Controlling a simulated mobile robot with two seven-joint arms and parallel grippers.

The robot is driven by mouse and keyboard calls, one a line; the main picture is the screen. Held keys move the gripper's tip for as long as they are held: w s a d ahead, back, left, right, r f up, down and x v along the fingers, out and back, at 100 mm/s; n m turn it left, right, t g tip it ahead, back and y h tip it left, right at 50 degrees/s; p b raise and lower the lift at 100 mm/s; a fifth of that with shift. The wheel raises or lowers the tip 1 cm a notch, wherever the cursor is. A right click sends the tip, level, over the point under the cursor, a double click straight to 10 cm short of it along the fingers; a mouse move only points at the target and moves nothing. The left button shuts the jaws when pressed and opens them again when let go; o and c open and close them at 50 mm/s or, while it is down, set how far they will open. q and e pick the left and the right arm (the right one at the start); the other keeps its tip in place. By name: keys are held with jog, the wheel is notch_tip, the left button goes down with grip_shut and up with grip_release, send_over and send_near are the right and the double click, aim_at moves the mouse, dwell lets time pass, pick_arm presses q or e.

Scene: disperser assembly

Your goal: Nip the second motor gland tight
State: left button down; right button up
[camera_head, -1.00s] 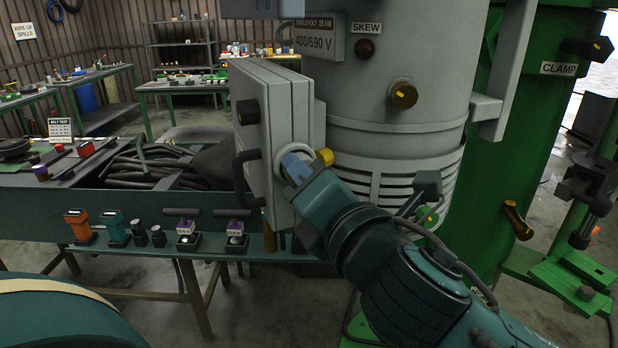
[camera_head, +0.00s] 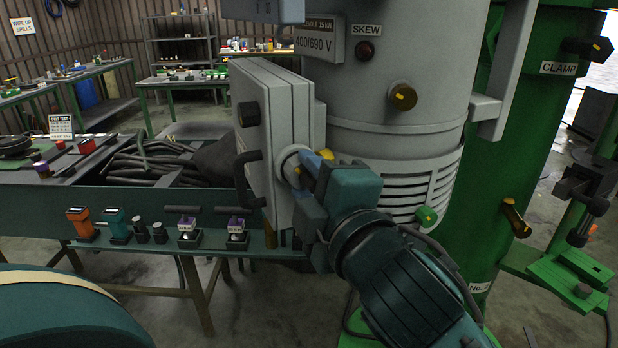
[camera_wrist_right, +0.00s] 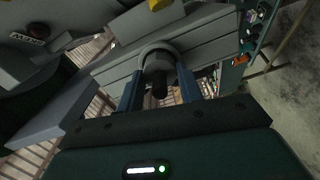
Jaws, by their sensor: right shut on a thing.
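The motor's grey terminal box (camera_head: 268,105) is in the middle of the head view. My right gripper (camera_head: 303,170) is at the lower part of its right-hand side face, by a pale round collar (camera_head: 288,158). In the right wrist view my two blue fingers (camera_wrist_right: 159,92) stand either side of a dark round gland (camera_wrist_right: 159,80) and are shut on it. The gland sits in a grey ring on the box wall. The gripper covers most of the gland in the head view. My left gripper is not in view.
A yellow knob (camera_head: 326,153) is close beside my right gripper, and the grey motor body (camera_head: 385,140) stands just to the right. A green bench (camera_head: 150,205) with cables and several small tools is at the left. A green column (camera_head: 450,200) stands behind the motor.

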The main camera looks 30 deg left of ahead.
jog(key=shift+m, duration=0.7)
jog(key=o, duration=1)
jog(key=shift+d, duration=0.1)
jog(key=b+v, duration=0.2)
jog(key=v, duration=1.1)
jog(key=shift+f, duration=0.1)
